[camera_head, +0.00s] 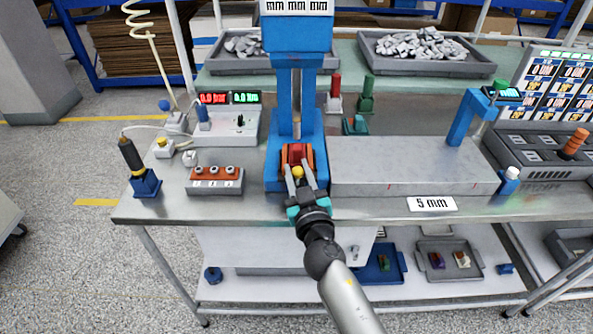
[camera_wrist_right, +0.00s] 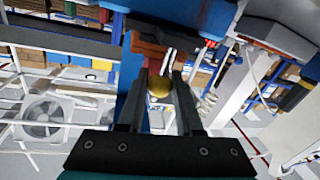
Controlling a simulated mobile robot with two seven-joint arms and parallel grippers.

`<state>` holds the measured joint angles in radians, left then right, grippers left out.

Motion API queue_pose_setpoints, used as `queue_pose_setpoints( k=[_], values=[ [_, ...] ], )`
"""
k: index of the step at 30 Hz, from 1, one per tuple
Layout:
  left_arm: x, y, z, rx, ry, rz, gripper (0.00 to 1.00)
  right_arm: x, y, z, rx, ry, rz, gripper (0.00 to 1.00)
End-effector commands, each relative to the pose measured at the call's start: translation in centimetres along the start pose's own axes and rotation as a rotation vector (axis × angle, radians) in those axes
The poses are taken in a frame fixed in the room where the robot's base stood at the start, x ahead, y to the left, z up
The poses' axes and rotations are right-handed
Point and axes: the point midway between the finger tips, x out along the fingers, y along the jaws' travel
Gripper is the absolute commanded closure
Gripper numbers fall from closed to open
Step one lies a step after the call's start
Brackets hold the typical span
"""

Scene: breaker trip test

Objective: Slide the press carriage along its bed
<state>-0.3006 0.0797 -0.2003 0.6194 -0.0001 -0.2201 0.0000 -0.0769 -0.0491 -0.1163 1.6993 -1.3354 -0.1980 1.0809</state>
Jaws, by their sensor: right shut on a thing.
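The press carriage (camera_head: 295,153), red and orange, sits low at the front of the blue press (camera_head: 300,70), at the foot of its column. A round yellow knob (camera_head: 297,172) sticks out of its near side. My right gripper (camera_head: 299,177) comes from below with its fingers on either side of the knob, shut on it. In the right wrist view the knob (camera_wrist_right: 160,86) lies between the two dark fingertips, in front of the red block (camera_wrist_right: 150,48). The carriage's bed is mostly hidden by the carriage and gripper. My left gripper is out of view.
Left are an orange-topped box (camera_head: 215,178), a display unit (camera_head: 228,125) and a soldering-iron-like tool (camera_head: 131,155). Trays of grey parts (camera_head: 425,48) stand behind.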

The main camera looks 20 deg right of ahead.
Motion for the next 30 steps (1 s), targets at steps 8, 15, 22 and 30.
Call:
queue_pose_setpoints(
  k=[8,15,22,30],
  values=[
    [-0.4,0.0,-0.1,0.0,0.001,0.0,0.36,-0.8,4.5,0.7,-0.006,0.001,0.008,1.0],
    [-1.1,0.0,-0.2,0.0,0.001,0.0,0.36,-2.0,10.4,1.7,-0.008,0.0,0.008,1.0],
    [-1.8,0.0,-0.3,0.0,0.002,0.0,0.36,-3.1,15.6,2.7,-0.007,0.002,0.007,1.0],
    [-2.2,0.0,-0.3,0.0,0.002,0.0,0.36,-3.9,19.6,3.5,-0.005,0.003,0.006,1.0]
  ],
)
